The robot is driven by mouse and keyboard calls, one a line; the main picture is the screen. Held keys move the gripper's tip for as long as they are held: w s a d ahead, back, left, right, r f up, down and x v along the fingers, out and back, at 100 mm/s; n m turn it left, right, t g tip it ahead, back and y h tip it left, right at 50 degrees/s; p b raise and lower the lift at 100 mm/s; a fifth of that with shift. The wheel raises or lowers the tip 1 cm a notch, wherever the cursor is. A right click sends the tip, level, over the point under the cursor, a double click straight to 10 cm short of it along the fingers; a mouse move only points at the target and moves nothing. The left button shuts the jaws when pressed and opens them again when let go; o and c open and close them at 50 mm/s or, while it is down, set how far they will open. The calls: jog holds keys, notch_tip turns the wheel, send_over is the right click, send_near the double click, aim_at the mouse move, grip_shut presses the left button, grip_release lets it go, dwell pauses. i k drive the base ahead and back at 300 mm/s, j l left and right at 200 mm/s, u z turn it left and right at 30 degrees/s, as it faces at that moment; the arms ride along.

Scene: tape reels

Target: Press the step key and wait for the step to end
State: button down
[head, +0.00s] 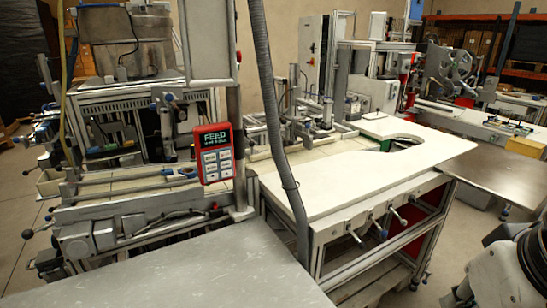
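A red control box (211,154) hangs upright on the grey post at the left of centre. Its dark display (215,138) reads "FEED" in light letters, with a smaller line below that I cannot read for sure. Under the display are several pale keys (216,161) in two columns. Their labels are too small to read, so I cannot tell which one is the step key. No finger or tool touches the box. Part of my arm shows at the lower right corner, well away from the box. My gripper is not in view.
A grey metal tabletop (185,270) fills the lower left foreground. A white worktable (345,180) with clamps stands right of the box. A grey corrugated hose (276,130) hangs just right of the post. Machinery (130,90) stands behind the box.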

aim_at(213, 166)
jog(key=i+l, duration=0.35)
jog(key=l, duration=0.2)
jog(key=u, duration=2.2)
